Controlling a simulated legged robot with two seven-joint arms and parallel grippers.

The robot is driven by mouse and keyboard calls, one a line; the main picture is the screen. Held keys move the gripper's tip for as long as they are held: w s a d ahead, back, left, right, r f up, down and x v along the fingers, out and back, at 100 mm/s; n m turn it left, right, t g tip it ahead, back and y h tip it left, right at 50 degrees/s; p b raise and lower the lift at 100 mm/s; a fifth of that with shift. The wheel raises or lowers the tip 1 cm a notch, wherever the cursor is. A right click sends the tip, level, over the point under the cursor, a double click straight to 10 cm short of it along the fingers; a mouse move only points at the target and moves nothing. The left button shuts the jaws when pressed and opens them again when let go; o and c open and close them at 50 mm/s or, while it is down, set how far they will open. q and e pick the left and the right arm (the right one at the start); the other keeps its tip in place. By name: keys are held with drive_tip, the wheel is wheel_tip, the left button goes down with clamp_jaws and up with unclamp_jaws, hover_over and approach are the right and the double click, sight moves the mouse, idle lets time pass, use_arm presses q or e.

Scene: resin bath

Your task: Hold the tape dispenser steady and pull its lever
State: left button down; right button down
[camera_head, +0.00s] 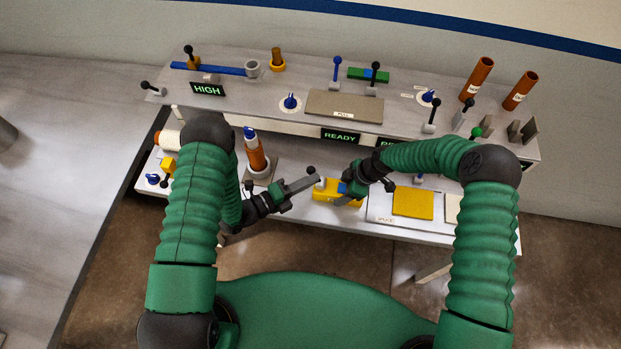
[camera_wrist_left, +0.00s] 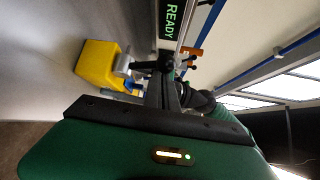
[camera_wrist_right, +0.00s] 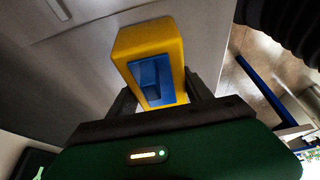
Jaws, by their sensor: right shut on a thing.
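The tape dispenser is a yellow block (camera_head: 346,198) with a blue insert (camera_wrist_right: 154,80) in its face. It sits at the near edge of the lower shelf. My right gripper (camera_head: 348,193) is shut on it, with one finger along each side. My left gripper (camera_head: 316,180) is just left of the dispenser; its fingers look close together in the left wrist view (camera_wrist_left: 165,75), with nothing clearly between them. A black knob (camera_head: 311,170) shows just above its fingertips; a dark lever (camera_wrist_left: 146,66) lies beside the grey end of the dispenser. Whether the fingers touch it is hidden.
An orange bottle with a blue cap (camera_head: 256,155) stands left of my left gripper. A yellow pad (camera_head: 412,203) lies on a white plate to the right. The raised shelf (camera_head: 235,105) behind holds knobs, levers and lit signs.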

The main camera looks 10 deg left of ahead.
drive_tip(key=shift+s, duration=0.1)
use_arm(q)
drive_tip(key=s+a+f, duration=0.1)
drive_tip(key=s+a, duration=0.5)
drive_tip(key=a, duration=0.1)
drive_tip(key=shift+s+f, duration=0.3)
drive_tip(key=shift+s, duration=0.05)
use_arm(e)
drive_tip(key=c, duration=0.8)
unclamp_jaws()
use_arm(q)
drive_tip(key=shift+w+a, duration=0.1)
drive_tip(key=shift+a, duration=0.05)
use_arm(e)
drive_tip(key=o, duration=0.4)
